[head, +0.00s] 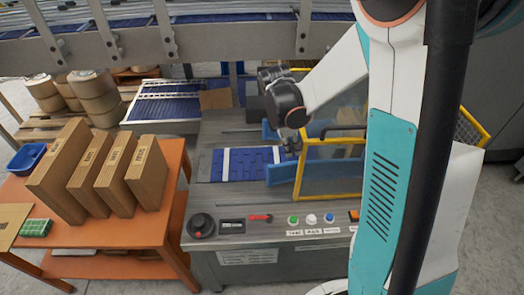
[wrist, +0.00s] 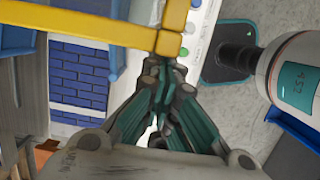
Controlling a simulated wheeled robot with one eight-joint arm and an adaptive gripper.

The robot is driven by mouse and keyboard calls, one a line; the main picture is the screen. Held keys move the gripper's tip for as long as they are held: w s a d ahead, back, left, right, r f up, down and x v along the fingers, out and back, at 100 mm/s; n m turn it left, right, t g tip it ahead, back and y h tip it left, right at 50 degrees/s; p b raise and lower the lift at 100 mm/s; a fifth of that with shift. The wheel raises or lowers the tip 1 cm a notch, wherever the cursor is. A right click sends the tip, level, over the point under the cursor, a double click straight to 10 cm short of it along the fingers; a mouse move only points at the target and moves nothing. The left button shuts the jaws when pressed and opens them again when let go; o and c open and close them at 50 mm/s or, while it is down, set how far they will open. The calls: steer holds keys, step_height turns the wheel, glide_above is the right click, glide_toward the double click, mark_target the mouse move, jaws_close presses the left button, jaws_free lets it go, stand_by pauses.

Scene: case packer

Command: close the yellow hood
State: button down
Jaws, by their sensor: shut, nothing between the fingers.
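The yellow hood (head: 303,168) is a yellow frame with clear panels on the machine, right of centre in the head view. Its right part is hidden behind my arm. My gripper (head: 290,146) is at the hood's left side, near its upper left corner, and looks small and partly hidden there. In the wrist view, yellow bars of the hood (wrist: 80,24) meet at a corner right at the tips of my gripper (wrist: 165,72). The fingers are together with nothing between them. I cannot tell whether they touch the bar.
A blue conveyor belt (head: 240,164) lies left of the hood. A control panel with a red handle (head: 260,217) and several buttons is at the machine's front. An orange table (head: 150,226) with upright cardboard boxes (head: 146,175) stands at left. A grey beam (head: 210,40) crosses above.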

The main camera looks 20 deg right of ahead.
mark_target(363, 126)
steer(key=s+d+b, duration=0.1)
steer(key=s+d, duration=0.3)
steer(key=d, duration=0.8)
steer(key=s+d, duration=0.4)
steer(key=d, duration=0.9)
steer(key=shift+d+b, duration=0.2)
steer(key=shift+b, duration=0.15)
steer(key=shift+s, duration=0.1)
steer(key=a, duration=0.1)
steer(key=w+a, duration=0.1)
steer(key=a, duration=0.1)
steer(key=shift+w+a, duration=0.1)
steer(key=shift+a, duration=0.05)
steer(key=shift+a+r, duration=0.55)
steer(key=shift+r, duration=0.1)
steer(key=p+v, duration=0.2)
steer(key=v, duration=0.6)
steer(key=shift+w+r, duration=0.1)
steer(key=shift+r, duration=0.2)
steer(key=shift+a, duration=0.1)
